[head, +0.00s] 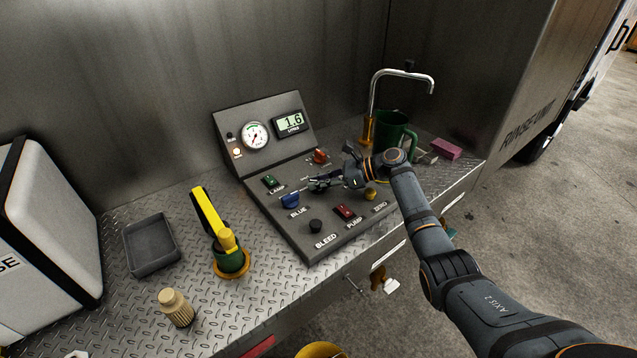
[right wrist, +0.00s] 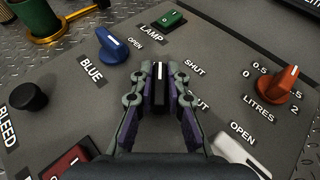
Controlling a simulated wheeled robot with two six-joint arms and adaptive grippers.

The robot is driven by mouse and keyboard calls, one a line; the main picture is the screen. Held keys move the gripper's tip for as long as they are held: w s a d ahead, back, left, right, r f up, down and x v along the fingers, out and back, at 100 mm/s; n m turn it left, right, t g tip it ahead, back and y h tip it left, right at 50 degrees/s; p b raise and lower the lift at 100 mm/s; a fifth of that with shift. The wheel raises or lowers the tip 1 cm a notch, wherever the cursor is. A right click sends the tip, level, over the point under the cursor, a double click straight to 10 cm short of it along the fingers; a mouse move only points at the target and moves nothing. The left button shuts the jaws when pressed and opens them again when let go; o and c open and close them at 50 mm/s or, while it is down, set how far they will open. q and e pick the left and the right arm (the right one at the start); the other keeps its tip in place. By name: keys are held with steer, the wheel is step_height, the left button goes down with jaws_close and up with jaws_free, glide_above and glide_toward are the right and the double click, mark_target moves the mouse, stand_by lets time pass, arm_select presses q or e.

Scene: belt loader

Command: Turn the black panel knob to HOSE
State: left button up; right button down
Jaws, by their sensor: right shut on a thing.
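The black panel knob (right wrist: 160,85) sits between the two fingertips of my right gripper (right wrist: 160,92) in the right wrist view. The fingers are shut on its sides. Its white pointer line points toward the top of that picture. In the head view my right gripper (head: 322,184) reaches down to the middle of the sloped grey control panel (head: 277,227), and its fingers mostly hide the knob there. I cannot read a HOSE label; the gripper covers part of the lettering around the knob. My left gripper is not in view.
A blue knob (right wrist: 112,45), an orange LITRES knob (right wrist: 284,84) and a green LAMP switch (right wrist: 168,21) are close by. A black BLEED knob (head: 316,226) and red PUMP switch (head: 345,211) lie nearer the front. A green mug (head: 398,134) stands behind my right arm.

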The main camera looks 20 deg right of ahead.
steer(key=shift+f, duration=0.1)
steer(key=c, duration=1.3)
jaws_free()
steer(key=shift+c, duration=0.2)
steer(key=shift+d, duration=0.1)
steer(key=v, duration=1.1)
steer(key=shift+s+d+r, duration=0.2)
steer(key=shift+d+r, duration=0.05)
steer(key=shift+r, duration=0.05)
